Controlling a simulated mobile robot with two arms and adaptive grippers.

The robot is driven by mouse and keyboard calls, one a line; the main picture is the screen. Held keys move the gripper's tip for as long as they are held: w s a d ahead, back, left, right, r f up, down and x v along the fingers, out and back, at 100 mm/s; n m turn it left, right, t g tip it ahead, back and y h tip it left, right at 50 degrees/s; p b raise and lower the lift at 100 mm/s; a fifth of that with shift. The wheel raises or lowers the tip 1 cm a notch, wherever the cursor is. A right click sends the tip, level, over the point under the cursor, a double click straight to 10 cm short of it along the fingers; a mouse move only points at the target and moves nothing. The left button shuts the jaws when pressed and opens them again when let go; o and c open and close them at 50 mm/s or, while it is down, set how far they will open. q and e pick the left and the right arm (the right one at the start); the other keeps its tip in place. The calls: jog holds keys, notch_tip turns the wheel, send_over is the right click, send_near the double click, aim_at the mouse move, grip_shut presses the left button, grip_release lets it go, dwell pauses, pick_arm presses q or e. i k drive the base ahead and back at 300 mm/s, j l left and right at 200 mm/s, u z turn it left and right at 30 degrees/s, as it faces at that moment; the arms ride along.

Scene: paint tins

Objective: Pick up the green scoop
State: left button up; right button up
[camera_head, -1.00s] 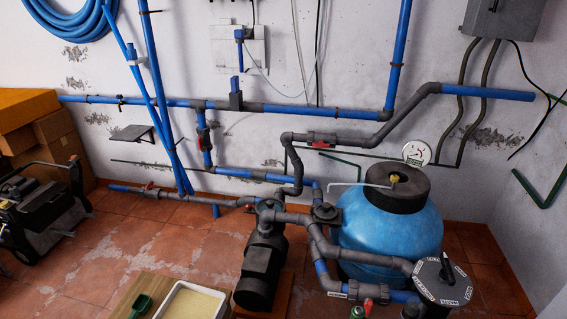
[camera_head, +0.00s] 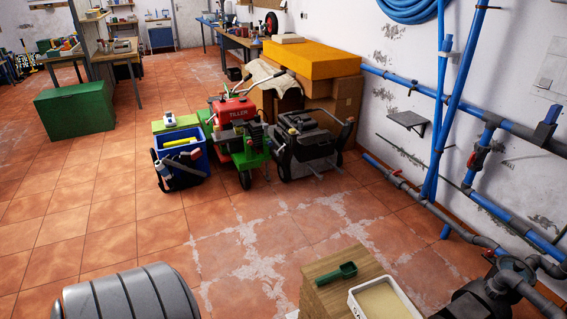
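The green scoop (camera_head: 337,273) lies on top of a wooden block or small table (camera_head: 333,299) at the lower middle of the head view. Its bowl points right and its handle points left. A white tray (camera_head: 356,306) with a pale tan filling stands just right of the scoop, cut off by the lower picture edge. Neither of my grippers shows in the head view.
A grey ribbed rounded object (camera_head: 130,296) fills the lower left. A pump (camera_head: 482,300) and blue pipes stand at the right. A red tiller (camera_head: 236,115), black machine (camera_head: 308,140) and blue bin (camera_head: 182,155) stand farther back. Tiled floor between is clear.

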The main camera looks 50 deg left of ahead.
aim_at(347, 271)
jog(key=j+u, duration=0.1)
jog(key=u, duration=0.95)
jog(key=i+j+z, duration=0.1)
jog(key=j, duration=0.2)
jog(key=i+j+z, duration=0.15)
jog(key=j+z, duration=0.1)
jog(key=j, duration=0.3)
jog(key=i, duration=0.05)
